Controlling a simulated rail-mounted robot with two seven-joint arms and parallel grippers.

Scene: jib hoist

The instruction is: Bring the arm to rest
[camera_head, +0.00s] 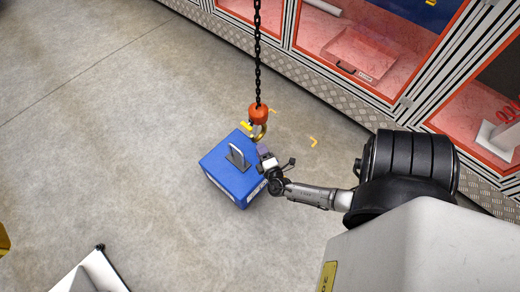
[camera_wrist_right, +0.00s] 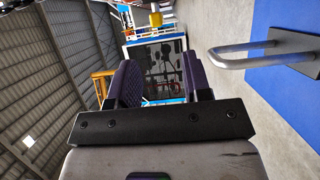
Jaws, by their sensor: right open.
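My right gripper (camera_head: 265,157) is open with nothing seen between its fingers. It is beside the right side of a blue block (camera_head: 225,177) with a metal handle (camera_head: 236,157) on top. In the right wrist view the two dark purple fingers (camera_wrist_right: 160,82) stand apart, and the handle (camera_wrist_right: 265,52) and blue face (camera_wrist_right: 285,105) lie to their right. An orange hoist block (camera_head: 258,114) with a yellow hook (camera_head: 260,133) hangs just above the gripper. The hook appears apart from the handle. My left gripper is not in view.
A black chain (camera_head: 257,50) runs up from the hoist block. Red-framed glazed cabinets (camera_head: 355,55) line the back and right, with a tread-plate strip (camera_head: 335,90) at their foot. Yellow marks (camera_head: 313,142) lie on the floor. The concrete floor (camera_head: 110,130) at left is clear.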

